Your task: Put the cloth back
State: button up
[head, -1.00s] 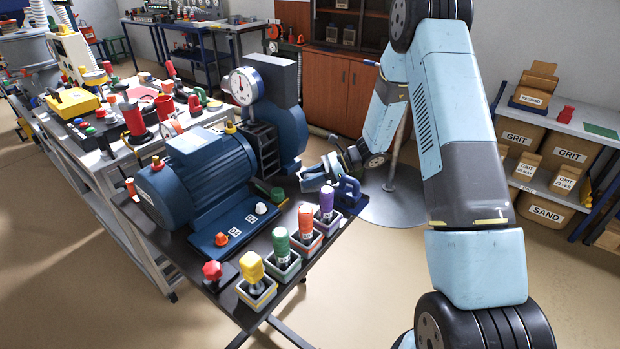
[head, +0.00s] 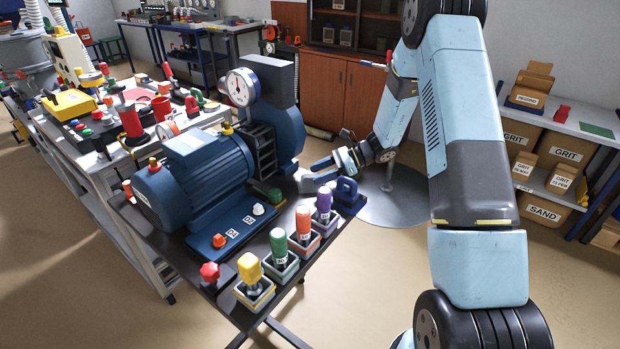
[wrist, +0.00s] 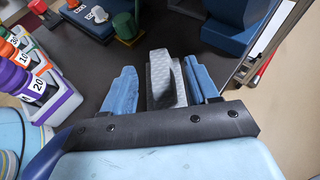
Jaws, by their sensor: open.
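A grey patterned cloth (wrist: 160,72) lies on the dark bench top, between my two blue fingers in the wrist view. In the head view the cloth (head: 307,184) shows as a pale patch at the bench's far right edge, just below the fingertips. My gripper (head: 318,171) is open above it, and its fingers (wrist: 160,66) stand apart on either side of the cloth with gaps. Part of the cloth is hidden behind the dark gripper body in the wrist view.
Nearby are purple (head: 323,200), orange (head: 303,222), green (head: 279,243) and yellow (head: 250,268) handled tools in holders. A large blue motor (head: 195,180) fills the bench's left.

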jog(key=v, duration=0.7)
jog(key=shift+d+r, duration=0.1)
jog(key=shift+d, duration=0.15)
